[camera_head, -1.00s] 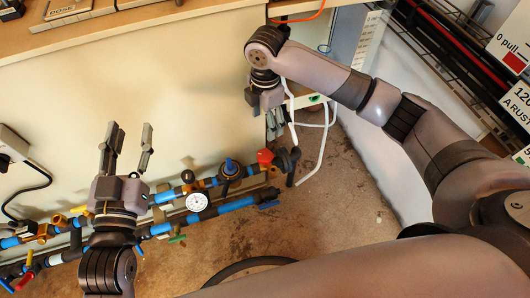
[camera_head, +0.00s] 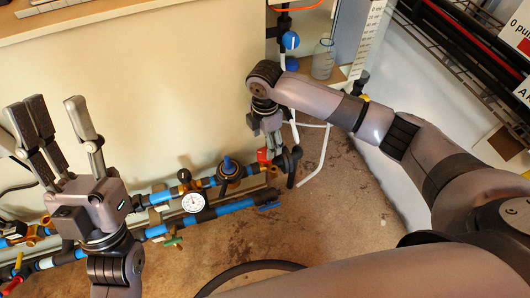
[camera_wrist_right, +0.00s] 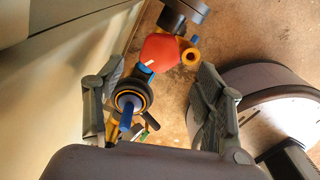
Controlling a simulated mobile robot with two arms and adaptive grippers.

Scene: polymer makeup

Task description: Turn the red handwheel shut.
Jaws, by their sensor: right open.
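The red handwheel (camera_head: 263,156) is at the right end of the upper blue pipe in the head view, partly hidden by my right gripper. In the right wrist view the red handwheel (camera_wrist_right: 160,52) lies between and just beyond the fingertips, with a small light mark on it. My right gripper (camera_head: 272,146) is open and points down at it; both spread fingers of the right gripper (camera_wrist_right: 161,66) show in the wrist view, with no clear contact. My left gripper (camera_head: 55,102) is open and empty, fingers up, in front of the cream panel at the left.
A blue-handled valve (camera_head: 229,166) and a white gauge (camera_head: 193,202) sit left of the handwheel on the pipes. A black end piece (camera_head: 293,158) is to its right. A clear bottle (camera_head: 323,60) stands behind. A wire rack (camera_head: 470,65) lines the right wall.

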